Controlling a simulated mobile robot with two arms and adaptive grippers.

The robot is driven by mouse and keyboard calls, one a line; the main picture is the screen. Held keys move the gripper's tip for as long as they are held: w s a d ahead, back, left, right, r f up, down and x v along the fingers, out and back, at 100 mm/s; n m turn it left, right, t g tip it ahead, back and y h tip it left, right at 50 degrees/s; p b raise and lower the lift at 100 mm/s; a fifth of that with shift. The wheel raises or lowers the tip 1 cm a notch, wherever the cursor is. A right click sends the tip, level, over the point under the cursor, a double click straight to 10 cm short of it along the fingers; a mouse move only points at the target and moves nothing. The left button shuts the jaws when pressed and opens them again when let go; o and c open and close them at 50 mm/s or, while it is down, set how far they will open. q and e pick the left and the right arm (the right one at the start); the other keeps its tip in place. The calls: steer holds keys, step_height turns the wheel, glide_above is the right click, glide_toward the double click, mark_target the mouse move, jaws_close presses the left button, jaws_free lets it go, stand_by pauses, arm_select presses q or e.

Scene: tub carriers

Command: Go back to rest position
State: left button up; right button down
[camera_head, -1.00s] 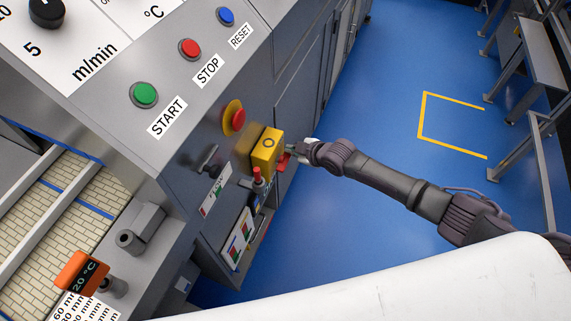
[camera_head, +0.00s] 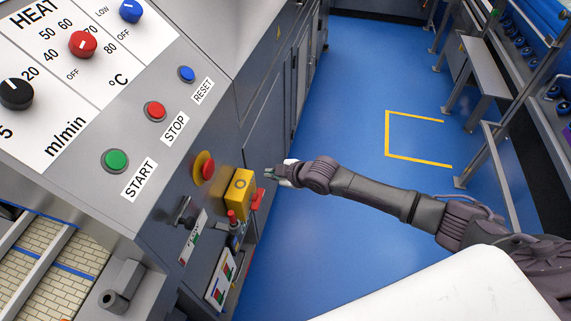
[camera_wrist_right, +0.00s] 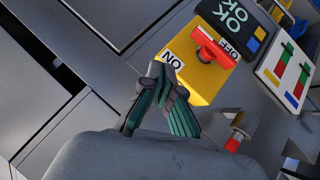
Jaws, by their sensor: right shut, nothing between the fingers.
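My right gripper (camera_head: 270,173) is shut and empty in the head view, beside the machine's front and to the right of the yellow switch box (camera_head: 239,194). A gap shows between the fingertips and the box. In the right wrist view the closed fingers (camera_wrist_right: 167,82) show in front of the box (camera_wrist_right: 202,76), which has a red handle (camera_wrist_right: 213,45) and ON and OFF labels. The handle points at neither label clearly enough for me to tell its setting. My left gripper is not in view.
The grey machine panel has a green START button (camera_head: 115,160), a red STOP button (camera_head: 155,111) and a blue RESET button (camera_head: 187,74). A red emergency button (camera_head: 206,168) sits above the switch box. Blue floor (camera_head: 350,100) is clear to the right; metal racks (camera_head: 490,80) stand beyond.

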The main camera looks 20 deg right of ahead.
steer(key=s+d+r, duration=0.2)
steer(key=d+r, duration=0.1)
steer(key=r, duration=0.1)
steer(key=s+d+f+m+h+b, duration=0.1)
steer(key=d+f+m, duration=0.1)
steer(key=f, duration=0.5)
steer(key=s+d+f+m+h, duration=0.1)
steer(key=s+d+f+m, duration=0.15)
steer(key=f, duration=0.55)
steer(key=s+d+f+m+g+h, duration=0.1)
steer(key=s+d+f, duration=0.1)
steer(key=s+f, duration=0.4)
steer(key=s+d+f+m+g+h, duration=0.15)
steer(key=s+f, duration=0.25)
steer(key=f, duration=0.5)
steer(key=s+a+f+m+g, duration=0.1)
steer(key=s+f, duration=0.4)
steer(key=s, duration=0.7)
steer(key=s+a+f+m+g+b, duration=0.1)
steer(key=s+f, duration=0.4)
steer(key=s, duration=0.7)
steer(key=s+a+f+m+g, duration=0.1)
steer(key=s+f, duration=0.4)
steer(key=s, duration=0.7)
steer(key=shift+a+f+m+g+h, duration=0.4)
steer(key=shift+m+g, duration=0.2)
steer(key=shift+g, duration=0.65)
